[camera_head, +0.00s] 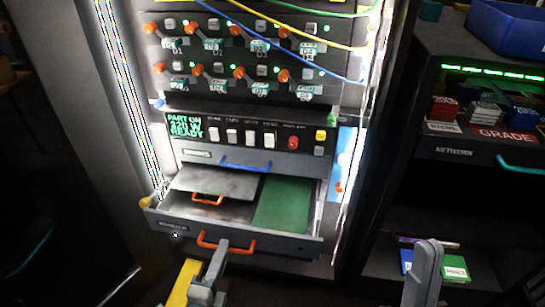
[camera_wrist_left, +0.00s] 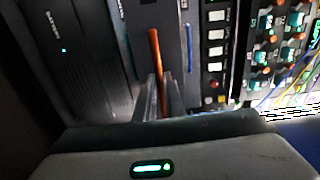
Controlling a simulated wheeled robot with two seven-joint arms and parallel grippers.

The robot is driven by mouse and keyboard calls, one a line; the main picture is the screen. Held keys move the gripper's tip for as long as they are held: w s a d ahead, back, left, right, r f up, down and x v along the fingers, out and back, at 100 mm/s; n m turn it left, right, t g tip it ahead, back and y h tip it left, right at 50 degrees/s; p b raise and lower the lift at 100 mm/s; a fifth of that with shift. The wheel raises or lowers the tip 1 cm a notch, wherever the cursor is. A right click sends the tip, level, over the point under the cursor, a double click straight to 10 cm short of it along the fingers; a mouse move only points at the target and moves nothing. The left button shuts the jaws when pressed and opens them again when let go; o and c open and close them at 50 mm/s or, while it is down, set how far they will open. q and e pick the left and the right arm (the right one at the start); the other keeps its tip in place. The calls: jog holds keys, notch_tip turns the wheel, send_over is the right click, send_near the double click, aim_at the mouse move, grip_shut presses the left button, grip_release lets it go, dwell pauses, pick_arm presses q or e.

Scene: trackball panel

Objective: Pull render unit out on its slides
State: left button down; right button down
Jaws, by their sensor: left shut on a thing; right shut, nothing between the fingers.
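The render unit (camera_head: 285,244) is a dark drawer low in the lit rack. It stands out from the rack, with its open top showing a grey plate (camera_head: 215,183) and a green board (camera_head: 284,205). Its front has an orange handle (camera_head: 238,247), which also shows in the left wrist view (camera_wrist_left: 155,50). My left gripper (camera_head: 221,252) is shut on this handle; in the left wrist view its fingers (camera_wrist_left: 159,100) are on either side of the orange bar. My right gripper (camera_head: 431,248) is shut and empty, apart from the drawer, at the lower right.
Rows of orange-knobbed connectors and cables are higher up. A side rack (camera_head: 470,170) with a teal handle (camera_head: 518,164) and boxes stands right.

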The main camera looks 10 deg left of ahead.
pick_arm(q)
jog(key=shift+s+f, duration=0.1)
jog(key=shift+s, duration=0.05)
jog(key=s, duration=0.6)
jog(key=shift+s+b, duration=0.3)
jog(key=shift+s, duration=0.05)
dwell(0.7)
jog(key=shift+a, duration=0.1)
jog(key=shift+s, duration=0.1)
jog(key=s+b, duration=0.1)
jog(key=s, duration=0.5)
dwell(1.1)
jog(key=shift+a, duration=0.1)
jog(key=c, duration=1.8)
grip_release()
jog(key=shift+c, duration=0.2)
jog(key=shift+s, duration=0.1)
